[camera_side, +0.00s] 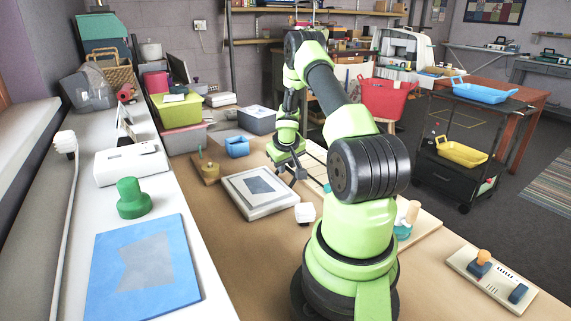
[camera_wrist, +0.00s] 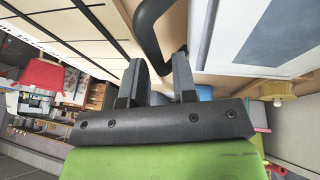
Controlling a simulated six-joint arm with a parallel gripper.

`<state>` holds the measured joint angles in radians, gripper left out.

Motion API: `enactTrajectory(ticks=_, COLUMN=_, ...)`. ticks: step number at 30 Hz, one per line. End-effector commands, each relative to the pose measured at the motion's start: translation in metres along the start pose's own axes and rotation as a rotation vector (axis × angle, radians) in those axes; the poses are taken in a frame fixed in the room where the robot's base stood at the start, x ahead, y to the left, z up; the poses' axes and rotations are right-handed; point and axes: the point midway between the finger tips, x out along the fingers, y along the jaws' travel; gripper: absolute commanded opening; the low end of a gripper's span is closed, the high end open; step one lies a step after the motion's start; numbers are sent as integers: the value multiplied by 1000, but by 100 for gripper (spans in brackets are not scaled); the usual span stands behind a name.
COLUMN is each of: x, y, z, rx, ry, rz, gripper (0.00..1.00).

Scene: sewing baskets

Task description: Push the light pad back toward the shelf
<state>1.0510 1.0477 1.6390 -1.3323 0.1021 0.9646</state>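A flat white pad with a grey-blue panel on top, which looks like the light pad (camera_side: 240,199), lies on the brown work surface left of my arm in the side view. In the wrist view its pale edge and blue-grey panel show at the upper right (camera_wrist: 275,32). My gripper (camera_side: 298,173) is low, by the pad's right side. In the wrist view my gripper (camera_wrist: 160,66) has its two fingers apart with nothing clearly held between them. A dark curved bar (camera_wrist: 147,22) shows beyond the fingers. Whether my gripper touches the pad I cannot tell.
A small white block (camera_side: 305,212) sits at the pad's near right corner. A spool on a wooden base (camera_side: 209,171) and a blue bin (camera_side: 237,147) stand behind it. A grey box (camera_side: 258,122) is farther back. A pale lined board (camera_side: 315,153) lies right of my gripper.

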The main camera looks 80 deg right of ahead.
Motion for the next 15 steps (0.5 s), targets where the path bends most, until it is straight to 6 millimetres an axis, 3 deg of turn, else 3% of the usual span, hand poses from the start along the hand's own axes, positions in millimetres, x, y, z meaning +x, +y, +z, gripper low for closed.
enactTrajectory(ticks=1, x=0, y=0, z=0, rx=0, ry=0, rz=0, gripper=15)
enactTrajectory(ticks=3, x=0, y=0, z=0, rx=0, ry=0, rz=0, gripper=0)
enactTrajectory(ticks=15, x=-2, y=-13, z=0, rx=-6, ry=-3, rz=-2, gripper=0)
